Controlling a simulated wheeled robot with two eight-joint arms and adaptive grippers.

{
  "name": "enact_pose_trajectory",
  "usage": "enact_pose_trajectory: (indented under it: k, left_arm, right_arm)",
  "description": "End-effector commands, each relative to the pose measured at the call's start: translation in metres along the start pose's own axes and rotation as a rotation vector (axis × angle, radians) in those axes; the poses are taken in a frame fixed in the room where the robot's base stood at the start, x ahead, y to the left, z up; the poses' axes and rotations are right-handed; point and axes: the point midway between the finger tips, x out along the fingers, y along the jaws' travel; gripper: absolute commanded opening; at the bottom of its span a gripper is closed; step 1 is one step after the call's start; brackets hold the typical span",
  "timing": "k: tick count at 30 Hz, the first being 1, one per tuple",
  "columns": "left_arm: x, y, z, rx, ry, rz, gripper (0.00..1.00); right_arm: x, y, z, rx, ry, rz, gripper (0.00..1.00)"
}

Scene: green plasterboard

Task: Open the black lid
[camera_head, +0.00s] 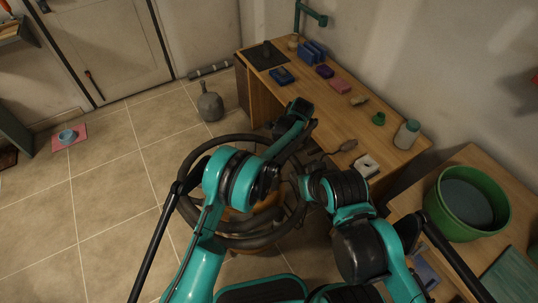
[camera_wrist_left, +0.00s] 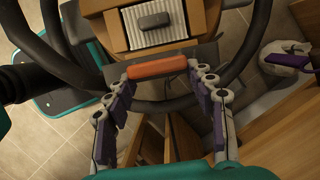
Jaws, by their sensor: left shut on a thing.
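In the left wrist view my left gripper (camera_wrist_left: 160,70) has its purple-padded fingers on the two ends of an orange-red bar handle (camera_wrist_left: 158,67). The handle lies at the edge of a dark, flat lid-like panel (camera_wrist_left: 178,55), in front of a wooden box (camera_wrist_left: 203,18). I cannot tell how far the panel is raised, if at all. In the head view both grippers are hidden behind my arms. A white and purple part, seemingly my right gripper (camera_wrist_left: 285,58), shows at the right of the wrist view; its jaw state is unclear.
Black looped tubing (camera_head: 205,150) surrounds the wooden piece in front of me. A wooden workbench (camera_head: 320,120) with small items stands along the wall. A green tub (camera_head: 436,210) sits on the right table.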

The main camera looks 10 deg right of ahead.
Motion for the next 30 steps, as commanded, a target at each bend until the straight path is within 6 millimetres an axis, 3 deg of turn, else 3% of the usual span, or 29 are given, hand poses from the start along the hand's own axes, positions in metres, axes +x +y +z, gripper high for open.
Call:
enact_pose_trajectory:
  k: [2, 9, 25, 26, 28, 30]
  left_arm:
    - [0.002, 0.001, -0.012, 0.006, -0.024, 0.001, 0.03]
    - [0.001, 0.001, -0.021, 0.004, -0.106, 0.002, 0.03]
    - [0.001, 0.001, -0.022, 0.001, -0.132, 0.003, 0.03]
    - [0.001, 0.001, -0.022, 0.001, -0.132, 0.003, 0.60]
    - [0.001, 0.001, -0.022, 0.001, -0.132, 0.003, 0.76]
    - [0.001, 0.001, -0.021, 0.001, -0.132, 0.003, 0.76]
  right_arm:
    - [0.002, 0.000, 0.001, 0.000, 0.000, 0.000, 0.00]
    - [0.003, 0.000, 0.002, 0.000, 0.000, 0.000, 0.00]
    - [0.004, 0.000, 0.003, 0.000, 0.000, 0.000, 0.00]
    - [0.004, 0.000, 0.003, 0.000, 0.000, 0.000, 0.00]
    - [0.004, 0.000, 0.003, 0.000, 0.000, 0.000, 0.00]
    - [0.004, 0.000, 0.003, 0.000, 0.000, 0.000, 0.00]
